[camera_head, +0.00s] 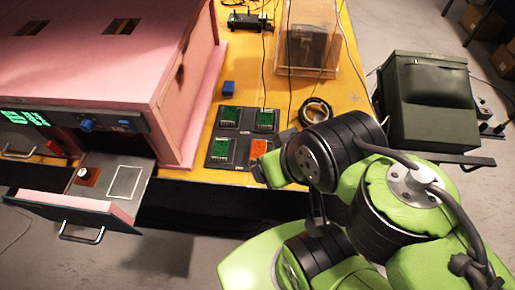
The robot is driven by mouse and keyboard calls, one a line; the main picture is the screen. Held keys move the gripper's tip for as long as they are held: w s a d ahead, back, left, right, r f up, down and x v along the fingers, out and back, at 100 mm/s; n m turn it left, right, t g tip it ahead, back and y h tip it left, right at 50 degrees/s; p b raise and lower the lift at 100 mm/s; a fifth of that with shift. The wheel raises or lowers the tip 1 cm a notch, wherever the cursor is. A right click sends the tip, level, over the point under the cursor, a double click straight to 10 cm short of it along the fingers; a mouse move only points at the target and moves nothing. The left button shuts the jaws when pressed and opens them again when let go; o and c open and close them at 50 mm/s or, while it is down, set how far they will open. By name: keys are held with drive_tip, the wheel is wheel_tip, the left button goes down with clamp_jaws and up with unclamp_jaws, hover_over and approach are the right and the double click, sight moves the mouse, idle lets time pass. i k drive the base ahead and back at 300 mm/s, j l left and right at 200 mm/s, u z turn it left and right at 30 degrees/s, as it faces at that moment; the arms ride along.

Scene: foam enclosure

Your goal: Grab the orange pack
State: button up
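The orange pack (260,149) is a small flat rectangle in the front right place of a dark tray (239,139) on the yellow table. My green and black arm reaches in from the lower right. Its end, with my gripper (266,171), is at the tray's front right corner, just in front of and right of the orange pack. The fingers are too small and too covered by the arm to tell whether they are open or touch the pack.
A pink foam enclosure (110,60) with an open drawer (75,210) stands at the left. A blue block (229,88), a black ring (316,109) and a clear box (309,40) are on the yellow table (206,150). A dark green case (425,105) stands at the right.

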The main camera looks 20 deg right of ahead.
sight(259, 148)
drive_tip(key=k+l+u, duration=0.1)
drive_tip(key=u, duration=0.35)
drive_tip(key=k+l+u, duration=0.1)
drive_tip(key=u, duration=0.35)
drive_tip(key=k+u, duration=0.2)
drive_tip(key=u, duration=0.25)
